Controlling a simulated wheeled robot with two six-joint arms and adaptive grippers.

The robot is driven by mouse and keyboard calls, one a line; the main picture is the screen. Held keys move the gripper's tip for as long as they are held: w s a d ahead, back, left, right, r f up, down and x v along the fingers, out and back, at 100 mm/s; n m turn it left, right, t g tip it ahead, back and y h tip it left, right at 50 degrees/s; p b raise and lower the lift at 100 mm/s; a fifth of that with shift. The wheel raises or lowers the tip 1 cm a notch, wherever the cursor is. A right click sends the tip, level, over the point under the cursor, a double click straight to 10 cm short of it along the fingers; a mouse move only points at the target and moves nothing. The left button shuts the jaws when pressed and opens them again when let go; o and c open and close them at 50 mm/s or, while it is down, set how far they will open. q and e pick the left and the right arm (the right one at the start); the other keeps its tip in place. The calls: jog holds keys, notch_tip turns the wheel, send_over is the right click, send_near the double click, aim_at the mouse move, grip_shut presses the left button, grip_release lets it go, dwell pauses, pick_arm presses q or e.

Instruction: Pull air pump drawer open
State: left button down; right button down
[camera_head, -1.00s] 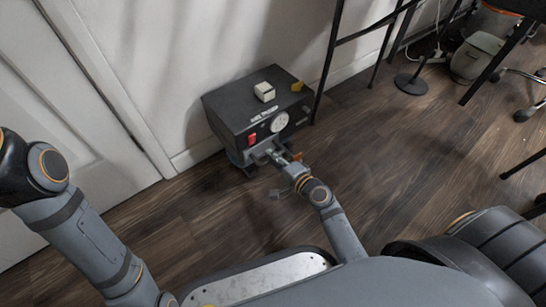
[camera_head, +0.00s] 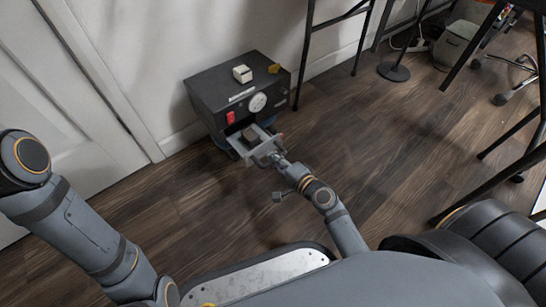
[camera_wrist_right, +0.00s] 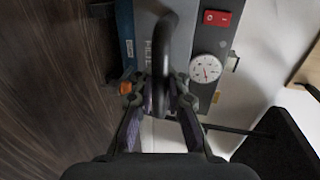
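The air pump (camera_head: 207,101) is a dark box against the wall in the head view, with a red switch and a white dial on its front. Its grey drawer (camera_head: 262,148) sticks out below the dial, with a dark block inside. The pump front also shows in the right wrist view (camera_wrist_right: 206,45). My right gripper (camera_head: 274,158) is at the drawer's front. In the right wrist view its fingers (camera_wrist_right: 160,100) stand on both sides of the dark drawer handle (camera_wrist_right: 160,62) and appear closed on it. My left gripper is out of view; only its arm shows.
A small pale box (camera_head: 242,74) and a yellow item (camera_head: 274,68) lie on top of the pump. A door (camera_head: 60,110) is at left. Black stand legs (camera_head: 303,55) rise at the pump's right. A bin (camera_head: 456,46) is farther right. The wooden floor (camera_head: 385,135) between is clear.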

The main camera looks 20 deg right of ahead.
jog(key=shift+s+r, duration=0.1)
jog(key=c, duration=1.4)
grip_release()
jog(key=shift+o, duration=0.2)
jog(key=v, duration=0.7)
jog(key=shift+s, duration=0.2)
jog(key=shift+d, duration=0.1)
